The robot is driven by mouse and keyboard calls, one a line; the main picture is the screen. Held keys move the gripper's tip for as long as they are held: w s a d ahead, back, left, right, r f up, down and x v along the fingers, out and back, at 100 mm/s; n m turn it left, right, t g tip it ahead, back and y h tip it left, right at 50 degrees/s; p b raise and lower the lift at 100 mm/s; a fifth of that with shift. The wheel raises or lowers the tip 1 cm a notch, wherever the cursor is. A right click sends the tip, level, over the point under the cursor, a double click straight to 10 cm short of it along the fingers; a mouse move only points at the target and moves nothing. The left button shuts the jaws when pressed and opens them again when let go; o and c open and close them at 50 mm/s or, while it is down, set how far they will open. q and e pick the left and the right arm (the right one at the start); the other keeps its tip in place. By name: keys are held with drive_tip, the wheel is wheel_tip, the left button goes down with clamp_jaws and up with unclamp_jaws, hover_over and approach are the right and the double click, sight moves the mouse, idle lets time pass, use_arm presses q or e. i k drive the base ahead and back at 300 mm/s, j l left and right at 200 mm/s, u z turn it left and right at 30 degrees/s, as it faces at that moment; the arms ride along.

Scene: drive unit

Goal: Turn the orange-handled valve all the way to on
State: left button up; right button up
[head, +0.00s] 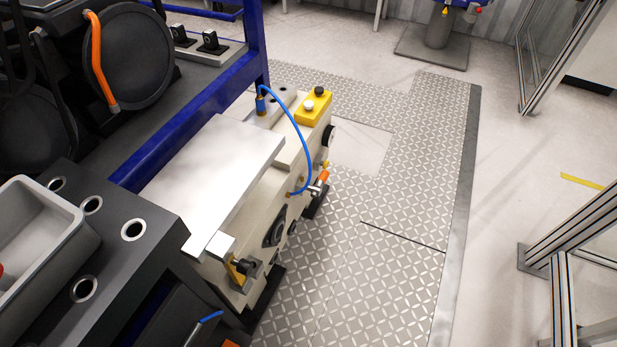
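A small orange handle (322,176) shows on the side of the cream-coloured drive unit (291,177), near the lower end of a blue hose (307,140). It looks like the orange-handled valve. It is too small here to tell its exact angle or setting. Neither of my grippers is in view, and nothing touches the handle.
A metal cover plate (215,175) lies on the unit. A dark bench with a grey bin (75,240) stands at left. The tread-plate floor (390,220) right of the unit is clear.

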sight(316, 190)
drive_tip(key=i+l+u, duration=0.1)
drive_tip(key=u, duration=0.3)
drive_tip(key=i+l+u, duration=0.1)
drive_tip(key=u, duration=0.3)
drive_tip(key=l+u, duration=0.25)
drive_tip(key=u, duration=0.15)
drive_tip(key=i+l+u, duration=0.1)
drive_tip(key=u, duration=0.3)
drive_tip(key=l+u, duration=0.2)
drive_tip(key=l, duration=0.55)
drive_tip(key=l+u, duration=0.2)
drive_tip(key=l, duration=0.6)
drive_tip(key=k+l+u, duration=0.1)
drive_tip(key=l+u, duration=0.15)
drive_tip(key=l, duration=0.5)
drive_tip(key=i+l, duration=0.1)
drive_tip(key=l, duration=0.75)
drive_tip(key=i+l, duration=0.15)
drive_tip(key=l, duration=0.25)
